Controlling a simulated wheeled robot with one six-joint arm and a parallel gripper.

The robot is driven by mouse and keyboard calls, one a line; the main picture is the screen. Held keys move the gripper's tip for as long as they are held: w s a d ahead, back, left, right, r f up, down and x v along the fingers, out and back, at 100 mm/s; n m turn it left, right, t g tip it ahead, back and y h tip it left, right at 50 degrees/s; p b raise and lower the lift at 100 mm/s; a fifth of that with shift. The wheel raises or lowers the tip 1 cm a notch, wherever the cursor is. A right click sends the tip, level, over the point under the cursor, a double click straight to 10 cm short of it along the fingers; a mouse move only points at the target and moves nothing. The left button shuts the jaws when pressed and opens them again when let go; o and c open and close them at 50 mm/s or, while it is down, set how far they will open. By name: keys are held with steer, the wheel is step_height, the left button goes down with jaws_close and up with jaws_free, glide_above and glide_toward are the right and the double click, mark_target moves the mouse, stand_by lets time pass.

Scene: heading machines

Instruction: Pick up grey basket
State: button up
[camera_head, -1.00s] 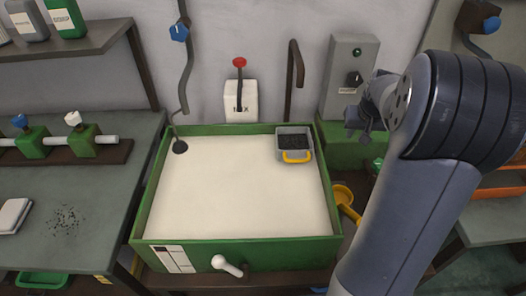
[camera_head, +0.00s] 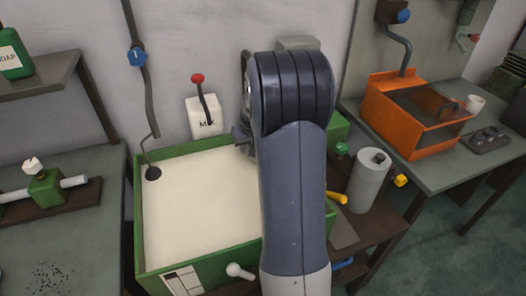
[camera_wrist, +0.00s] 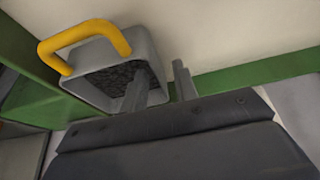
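The grey basket (camera_wrist: 85,85) shows in the wrist view, with a yellow handle (camera_wrist: 82,45) and dark, lumpy contents. It sits in a corner of the green-rimmed vat (camera_head: 190,270) of pale material. My gripper (camera_wrist: 160,79) is at the basket, its two grey fingers apart. One finger overlaps the dark contents, and the other is just outside the basket's near wall; I cannot tell whether either touches. In the head view my arm hides the basket and most of my gripper.
A white MIX box (camera_head: 203,117) with a red-knobbed lever stands behind the vat. A dark hanging pipe (camera_head: 150,100) reaches its back left corner. A grey cylinder (camera_head: 368,182) stands to the right, and an orange bin (camera_head: 415,115) sits on the right table.

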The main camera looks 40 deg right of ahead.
mark_target(248, 157)
steer(key=shift+d+p+x, duration=0.2)
steer(key=shift+p+x, duration=0.25)
steer(key=shift+x, duration=2.45)
steer(key=shift+r, duration=0.1)
steer(key=shift+c, duration=0.5)
jaws_close()
